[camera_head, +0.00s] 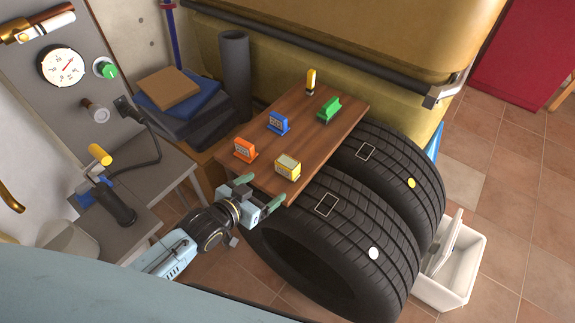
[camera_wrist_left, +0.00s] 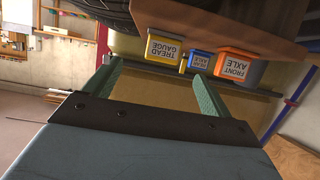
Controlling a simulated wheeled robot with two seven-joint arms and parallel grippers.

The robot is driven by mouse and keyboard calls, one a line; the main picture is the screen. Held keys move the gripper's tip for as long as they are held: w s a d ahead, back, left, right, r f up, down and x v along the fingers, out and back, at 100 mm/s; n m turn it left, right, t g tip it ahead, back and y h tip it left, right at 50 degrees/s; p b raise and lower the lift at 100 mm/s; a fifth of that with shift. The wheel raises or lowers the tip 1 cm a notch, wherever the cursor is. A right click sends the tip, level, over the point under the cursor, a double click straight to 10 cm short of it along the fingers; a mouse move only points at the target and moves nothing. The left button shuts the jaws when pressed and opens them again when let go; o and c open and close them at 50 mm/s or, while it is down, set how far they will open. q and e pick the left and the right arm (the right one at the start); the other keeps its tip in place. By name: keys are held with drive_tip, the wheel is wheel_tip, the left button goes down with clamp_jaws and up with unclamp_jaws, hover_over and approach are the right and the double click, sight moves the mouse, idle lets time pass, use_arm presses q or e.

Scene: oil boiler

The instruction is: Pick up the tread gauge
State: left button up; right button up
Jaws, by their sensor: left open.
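The tread gauge (camera_head: 287,167) is a yellow block with a pale label, standing at the near edge of a wooden board (camera_head: 316,133). In the left wrist view the tread gauge (camera_wrist_left: 164,47) appears upside down, its label readable, just beyond the fingertips. My left gripper (camera_head: 261,191) is open and empty at the board's near edge, a short way from the tread gauge. Its two green fingers (camera_wrist_left: 154,75) are spread apart in the left wrist view. My right gripper is not in view.
An orange front axle block (camera_head: 244,150), a blue block (camera_head: 279,123), a green block (camera_head: 328,110) and a yellow-black item (camera_head: 311,81) stand on the board. A side table (camera_head: 150,190) stands left; a white bin (camera_head: 457,265) sits right.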

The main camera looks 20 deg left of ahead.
sight(283, 171)
use_arm(q)
drive_tip(key=b+x, duration=0.1)
drive_tip(key=x, duration=0.6)
drive_tip(key=shift+w+d+f+b, duration=0.1)
drive_tip(key=shift+w+b, duration=0.2)
drive_tip(key=shift+b, duration=0.05)
drive_tip(key=x, duration=0.2)
drive_tip(key=b+x, duration=0.1)
drive_tip(key=x, duration=0.1)
drive_tip(key=shift+w+a, duration=0.15)
drive_tip(key=shift+a, duration=0.1)
drive_tip(key=shift+w+d+f, duration=0.1)
drive_tip(key=shift+w, duration=0.25)
drive_tip(key=shift+w+d, duration=0.1)
drive_tip(key=shift+w, duration=0.1)
drive_tip(key=c, duration=1.1)
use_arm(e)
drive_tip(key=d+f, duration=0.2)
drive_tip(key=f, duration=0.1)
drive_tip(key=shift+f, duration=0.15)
